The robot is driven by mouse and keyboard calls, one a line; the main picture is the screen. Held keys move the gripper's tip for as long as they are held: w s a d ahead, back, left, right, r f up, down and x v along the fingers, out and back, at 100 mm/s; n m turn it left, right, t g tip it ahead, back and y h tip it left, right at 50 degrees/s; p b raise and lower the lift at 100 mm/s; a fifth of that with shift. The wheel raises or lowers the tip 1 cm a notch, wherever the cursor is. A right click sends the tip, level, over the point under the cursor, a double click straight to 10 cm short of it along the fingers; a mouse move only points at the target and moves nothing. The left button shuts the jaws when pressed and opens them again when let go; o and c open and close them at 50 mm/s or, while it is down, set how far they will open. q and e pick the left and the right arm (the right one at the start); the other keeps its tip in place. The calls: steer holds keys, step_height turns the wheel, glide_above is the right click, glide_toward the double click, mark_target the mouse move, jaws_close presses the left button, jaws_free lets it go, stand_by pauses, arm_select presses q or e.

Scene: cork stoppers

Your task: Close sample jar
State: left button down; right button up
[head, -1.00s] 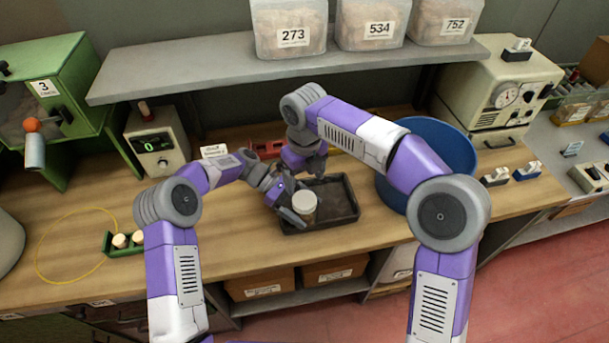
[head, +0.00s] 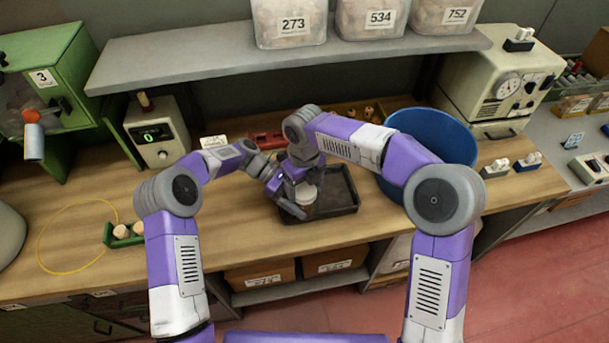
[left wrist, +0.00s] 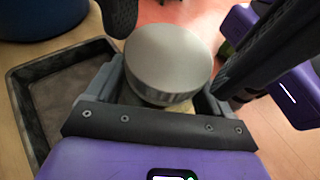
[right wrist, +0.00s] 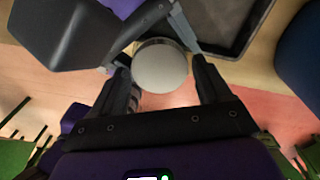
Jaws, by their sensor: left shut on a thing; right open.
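The sample jar (head: 307,203) is upright over the black tray (head: 346,208), held by my left gripper (head: 291,206). In the left wrist view, the gripper's fingers are on both sides of the jar (left wrist: 182,107), whose pale body shows just below a round grey metal lid (left wrist: 167,60). The lid sits on the jar's top; I cannot tell how tight it is. My right gripper (right wrist: 163,84) is open, with a finger on each side of the lid (right wrist: 160,64) in the right wrist view. I see no clear contact between its fingers and the lid.
A blue tub (head: 432,140) stands close to the right of the tray. A shelf (head: 210,63) with bins overhangs the back. A green rack (head: 124,235) with stoppers and a yellow loop (head: 42,240) lie at left. The front bench between rack and tray is clear.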

steer(key=shift+f, duration=0.35)
steer(key=shift+c, duration=0.3)
steer(key=c, duration=0.8)
steer(key=m, duration=0.3)
steer(key=shift+c, duration=0.2)
steer(key=o, duration=1.2)
steer(key=shift+r, duration=0.1)
